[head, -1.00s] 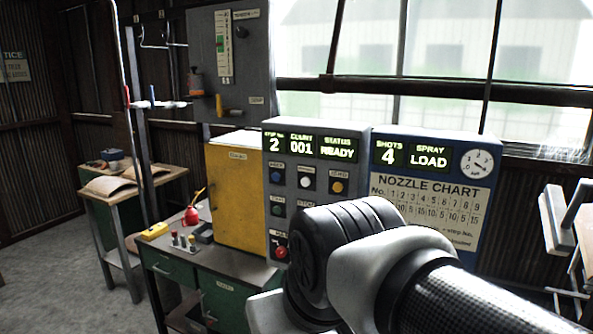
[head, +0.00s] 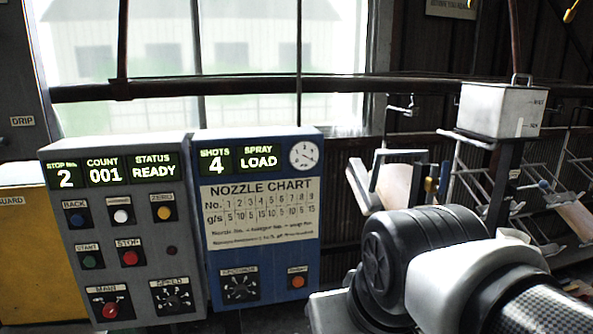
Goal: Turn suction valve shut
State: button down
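I cannot pick out a suction valve for sure in the head view. A small blue knob (head: 545,186) on a rod shows among the racks at the right; I cannot tell what it belongs to. My arm crosses the lower right of the view, in front of the racks and the blue panel's right side. My gripper is not visible, so I cannot tell its state or whether it holds anything.
A grey control panel (head: 180,241) reads stop 2, count 001, READY. Beside it a blue panel (head: 207,264) shows 4 shots, LOAD and a nozzle chart. A metal box (head: 493,112) stands on a post at right, near wire racks (head: 470,185). A yellow cabinet (head: 28,245) is far left.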

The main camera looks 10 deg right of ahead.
aim_at(441, 188)
jog(key=z, duration=1.1)
